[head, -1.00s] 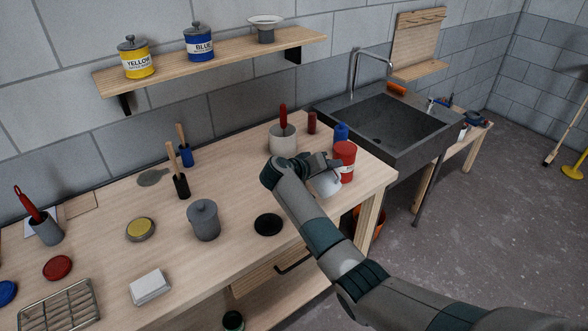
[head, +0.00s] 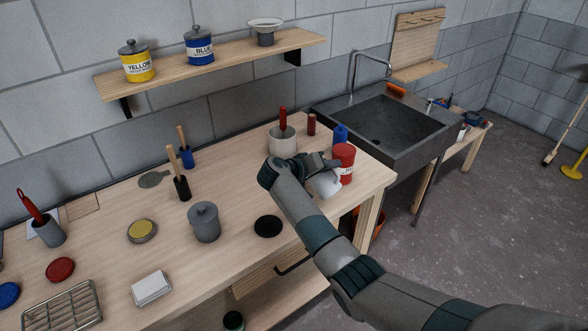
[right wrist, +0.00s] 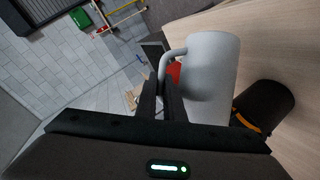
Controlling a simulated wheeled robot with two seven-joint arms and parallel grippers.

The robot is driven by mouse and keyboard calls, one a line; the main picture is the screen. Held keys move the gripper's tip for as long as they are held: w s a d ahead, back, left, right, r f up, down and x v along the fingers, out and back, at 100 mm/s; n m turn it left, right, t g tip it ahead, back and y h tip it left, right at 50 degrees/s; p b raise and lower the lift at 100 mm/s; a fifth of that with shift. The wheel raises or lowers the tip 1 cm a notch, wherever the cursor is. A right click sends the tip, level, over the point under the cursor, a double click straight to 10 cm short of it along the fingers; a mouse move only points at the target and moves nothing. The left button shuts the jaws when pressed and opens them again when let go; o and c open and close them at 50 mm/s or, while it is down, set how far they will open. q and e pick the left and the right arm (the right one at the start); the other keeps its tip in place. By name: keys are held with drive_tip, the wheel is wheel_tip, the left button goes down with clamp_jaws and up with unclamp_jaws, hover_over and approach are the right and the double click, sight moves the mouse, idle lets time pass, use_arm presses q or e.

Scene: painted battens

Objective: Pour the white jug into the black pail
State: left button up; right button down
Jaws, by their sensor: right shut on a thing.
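The white jug (head: 327,184) is at the right end of the workbench, beside the red tin, partly hidden by my right gripper (head: 330,163) and arm. In the right wrist view the jug (right wrist: 212,75) is large, with its handle toward the fingers. My right gripper (right wrist: 165,97) is shut on that handle. A black cylinder with an orange band (right wrist: 266,106) is close beside the jug there. It may be the black pail, but I cannot tell for sure. No black pail shows clearly in the head view. My left gripper is not in view.
The red tin (head: 344,158), a blue roll (head: 340,134) and a pale pot with a red handle (head: 283,141) crowd the jug. A black disc (head: 268,226) and a grey lidded pot (head: 205,223) are to the left. The sink (head: 390,125) is beyond the bench's right end.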

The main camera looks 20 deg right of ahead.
drive_tip(key=shift+w+a+r, duration=0.15)
drive_tip(key=shift+a+r, duration=0.05)
drive_tip(key=shift+d+r, duration=0.1)
drive_tip(key=shift+d, duration=0.05)
drive_tip(key=shift+a+r, duration=0.1)
drive_tip(key=shift+a, duration=0.1)
drive_tip(key=shift+d+n+p, duration=0.15)
drive_tip(key=shift+n+p, duration=0.15)
idle(0.3)
drive_tip(key=shift+w+a+r, duration=0.2)
drive_tip(key=shift+a, duration=0.05)
drive_tip(key=shift+d, duration=0.2)
drive_tip(key=shift+a, duration=0.1)
drive_tip(key=shift+w+a+r+h, duration=0.1)
drive_tip(key=shift+a+h, duration=0.1)
drive_tip(key=shift+h, duration=0.1)
